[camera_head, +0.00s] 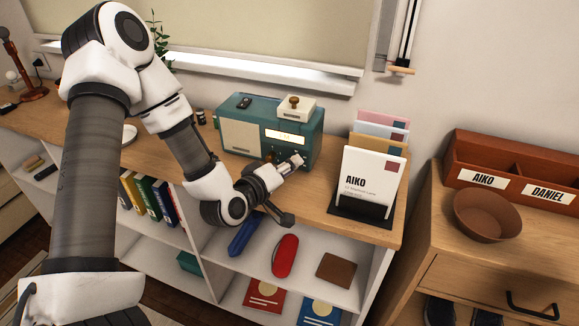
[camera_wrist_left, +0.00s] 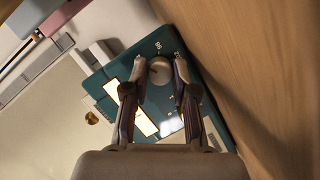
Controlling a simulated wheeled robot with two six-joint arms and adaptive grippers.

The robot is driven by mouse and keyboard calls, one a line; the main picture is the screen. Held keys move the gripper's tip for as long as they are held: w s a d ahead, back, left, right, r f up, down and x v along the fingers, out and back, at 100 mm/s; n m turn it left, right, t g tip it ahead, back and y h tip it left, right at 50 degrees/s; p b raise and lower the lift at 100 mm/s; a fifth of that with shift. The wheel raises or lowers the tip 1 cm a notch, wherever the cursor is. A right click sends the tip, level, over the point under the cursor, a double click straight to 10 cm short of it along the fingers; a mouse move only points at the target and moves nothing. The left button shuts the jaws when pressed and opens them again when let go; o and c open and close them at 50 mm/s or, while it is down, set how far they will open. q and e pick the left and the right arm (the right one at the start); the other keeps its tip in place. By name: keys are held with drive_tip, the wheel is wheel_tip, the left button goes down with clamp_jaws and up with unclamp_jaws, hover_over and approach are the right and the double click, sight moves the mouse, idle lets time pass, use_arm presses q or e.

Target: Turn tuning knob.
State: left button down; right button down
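The teal radio (camera_head: 312,128) stands on the wooden shelf top, with a lit dial (camera_head: 285,137) on its front. My left gripper (camera_head: 296,161) is at the lower right of the radio's front. In the left wrist view, the round grey tuning knob (camera_wrist_left: 159,70) lies between the two fingertips of my left gripper (camera_wrist_left: 160,68). The fingers are apart, one on each side of the knob, with narrow gaps seeming to show. Firm contact cannot be made out. The gripper largely hides the knob in the head view. My right gripper is not in view.
A letter holder (camera_head: 360,208) with envelopes stands close to the right of my left gripper. A small white box with a brown knob (camera_head: 295,107) sits on the radio. A brown bowl (camera_head: 488,214) is on the right cabinet. Books and other items fill the shelves below.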

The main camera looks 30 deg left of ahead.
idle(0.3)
use_arm(q)
drive_tip(key=shift+r+m+g+p, duration=0.1)
drive_tip(key=shift+m+g+p, duration=0.3)
drive_tip(key=shift+m, duration=0.5)
drive_tip(key=shift+d+m+y+p, duration=0.15)
drive_tip(key=shift+m+y+p, duration=0.45)
drive_tip(key=shift+m, duration=0.4)
drive_tip(key=m+g+y, duration=0.1)
drive_tip(key=m+y, duration=0.2)
drive_tip(key=m, duration=0.1)
drive_tip(key=shift+d+p, duration=0.15)
drive_tip(key=shift+p, duration=0.25)
drive_tip(key=m+y, duration=0.1)
drive_tip(key=m, duration=0.2)
drive_tip(key=shift+d+m+y, duration=0.1)
drive_tip(key=shift+m+y, duration=0.7)
drive_tip(key=shift+m, duration=0.2)
drive_tip(key=m, duration=0.1)
drive_tip(key=m+y, duration=0.1)
drive_tip(key=m, duration=0.1)
drive_tip(key=m+y+b, duration=0.1)
drive_tip(key=shift+w+f+m, duration=0.1)
drive_tip(key=shift+f+m, duration=0.15)
drive_tip(key=shift+m, duration=0.15)
